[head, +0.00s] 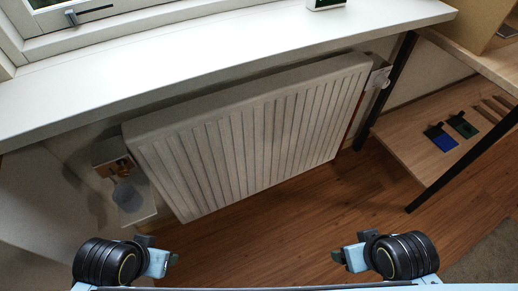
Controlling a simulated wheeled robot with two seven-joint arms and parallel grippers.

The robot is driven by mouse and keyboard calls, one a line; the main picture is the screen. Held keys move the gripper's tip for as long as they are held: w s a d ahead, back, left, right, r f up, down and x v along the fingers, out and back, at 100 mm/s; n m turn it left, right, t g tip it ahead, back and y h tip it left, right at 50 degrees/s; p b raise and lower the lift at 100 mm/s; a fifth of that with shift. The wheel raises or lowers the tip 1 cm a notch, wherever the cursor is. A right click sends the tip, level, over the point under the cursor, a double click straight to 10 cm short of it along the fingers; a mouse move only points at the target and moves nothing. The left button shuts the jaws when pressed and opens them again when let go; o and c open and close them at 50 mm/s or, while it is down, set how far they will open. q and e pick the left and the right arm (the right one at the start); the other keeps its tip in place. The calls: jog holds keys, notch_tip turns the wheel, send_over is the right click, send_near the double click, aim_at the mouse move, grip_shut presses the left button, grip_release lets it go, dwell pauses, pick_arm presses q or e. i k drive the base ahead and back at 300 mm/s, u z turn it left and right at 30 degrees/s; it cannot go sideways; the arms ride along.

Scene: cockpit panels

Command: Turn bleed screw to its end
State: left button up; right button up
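A white ribbed radiator (250,135) hangs under the windowsill. At its left end, near the top corner, is a small brassy fitting (118,165), in the area where a bleed screw could be; the screw itself is too small to make out. A translucent cup-like container (128,197) is just below the fitting. My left gripper (172,259) is low in the picture, below the radiator's left end and apart from it. My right gripper (338,257) is low at the right, also apart from the radiator. Nothing shows in either gripper; their finger gaps cannot be made out.
The white windowsill (200,60) overhangs the radiator. A white valve knob (380,80) is at the radiator's right end. A wooden shelf with black legs (425,140) stands at the right, holding blue and green items. The wooden floor (265,225) before the radiator is clear.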

aim_at(123, 171)
jog(key=z, duration=0.85)
jog(key=k, duration=1.35)
jog(key=u, duration=1.75)
jog(key=i, duration=1)
jog(key=u, duration=0.05)
